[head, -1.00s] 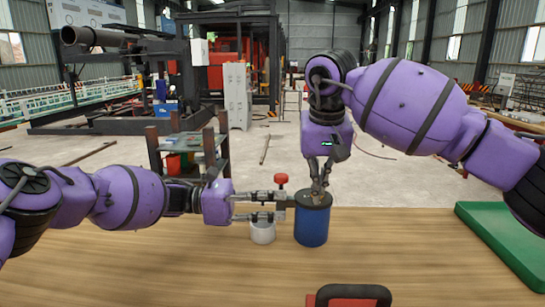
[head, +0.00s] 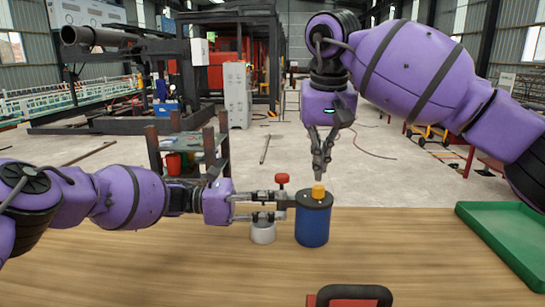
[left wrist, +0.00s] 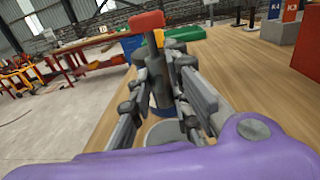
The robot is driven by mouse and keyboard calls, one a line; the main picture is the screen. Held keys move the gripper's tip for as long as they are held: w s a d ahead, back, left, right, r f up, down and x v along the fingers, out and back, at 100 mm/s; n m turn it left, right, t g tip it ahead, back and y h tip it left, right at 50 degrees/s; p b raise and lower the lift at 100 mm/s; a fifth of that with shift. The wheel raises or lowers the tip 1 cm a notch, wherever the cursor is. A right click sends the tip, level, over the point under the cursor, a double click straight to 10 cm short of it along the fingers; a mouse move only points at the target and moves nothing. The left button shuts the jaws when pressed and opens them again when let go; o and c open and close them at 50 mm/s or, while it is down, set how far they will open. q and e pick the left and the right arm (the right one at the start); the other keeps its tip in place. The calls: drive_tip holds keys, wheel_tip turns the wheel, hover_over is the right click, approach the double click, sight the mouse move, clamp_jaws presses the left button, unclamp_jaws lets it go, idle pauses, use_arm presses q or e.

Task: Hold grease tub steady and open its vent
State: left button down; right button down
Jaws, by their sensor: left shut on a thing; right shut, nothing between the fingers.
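The grease tub (head: 312,226) is a blue cylinder with a dark lid, upright on the wooden table. Its orange-yellow vent cap (head: 318,192) stands on the lid and also shows in the left wrist view (left wrist: 158,38). A dark grey bar (head: 289,201) with a red knob (head: 282,179) sits at the tub's left side; the knob shows in the left wrist view (left wrist: 147,21). My left gripper (head: 272,206) appears shut on this bar; its exact contact is partly hidden. My right gripper (head: 318,175) is shut and empty, pointing down just above the cap.
A pale grey cup-like thing (head: 263,233) stands below my left gripper. A green tray (head: 510,240) lies at the table's right, and a red case with a black handle (head: 350,296) is at the near edge. The table's left front is clear.

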idle(0.3)
use_arm(q)
drive_tip(key=c, duration=1.6)
unclamp_jaws()
drive_tip(key=shift+o, duration=0.2)
drive_tip(key=shift+a, duration=0.1)
